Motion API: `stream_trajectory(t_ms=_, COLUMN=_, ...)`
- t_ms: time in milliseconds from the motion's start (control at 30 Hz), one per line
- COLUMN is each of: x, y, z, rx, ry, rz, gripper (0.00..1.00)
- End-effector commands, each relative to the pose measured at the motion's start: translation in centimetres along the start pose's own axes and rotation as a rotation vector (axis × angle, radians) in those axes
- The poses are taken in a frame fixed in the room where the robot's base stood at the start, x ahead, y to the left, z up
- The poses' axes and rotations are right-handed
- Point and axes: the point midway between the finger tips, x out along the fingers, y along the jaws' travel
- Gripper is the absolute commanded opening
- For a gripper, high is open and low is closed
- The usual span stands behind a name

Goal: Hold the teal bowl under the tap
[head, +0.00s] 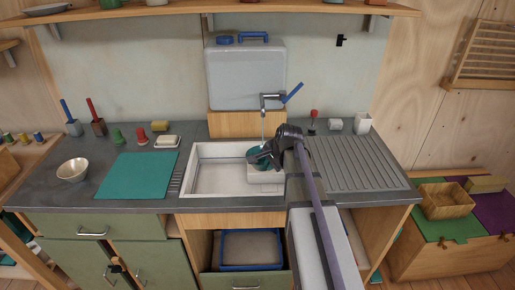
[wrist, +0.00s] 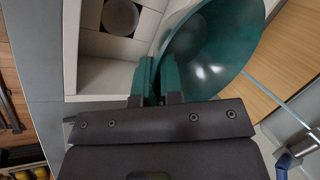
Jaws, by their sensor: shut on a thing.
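The teal bowl (head: 256,157) is over the right part of the white sink (head: 212,182), partly hidden behind my gripper (head: 270,153). In the wrist view my gripper (wrist: 158,82) is shut on the rim of the bowl (wrist: 215,45). The inside of the bowl shows there as smooth and shiny. The metal tap (head: 270,97) with a blue lever (head: 292,92) stands behind the sink. A thin pale stream runs down from its spout to the bowl in the head view. The tap also shows at the lower right of the wrist view (wrist: 300,145).
A ribbed drainboard (head: 355,163) is right of the sink. A teal mat (head: 136,175) and a metal bowl (head: 73,169) lie left. A red-topped item (head: 313,117) and white cups stand behind the drainboard.

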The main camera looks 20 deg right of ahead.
Motion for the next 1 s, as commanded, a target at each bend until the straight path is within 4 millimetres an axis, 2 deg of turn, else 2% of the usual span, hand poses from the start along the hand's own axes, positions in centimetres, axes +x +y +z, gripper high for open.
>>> stream_trajectory(t_ms=333, x=-0.2, y=0.0, z=0.1, rx=0.000, ry=0.000, rz=0.000, gripper=0.00)
stream_trajectory(t_ms=800, x=-5.2, y=1.7, z=2.6, rx=0.000, ry=0.000, rz=0.000, gripper=0.00)
stream_trajectory(t_ms=1000, x=-5.4, y=2.0, z=2.9, rx=0.000, ry=0.000, rz=0.000, gripper=0.00)
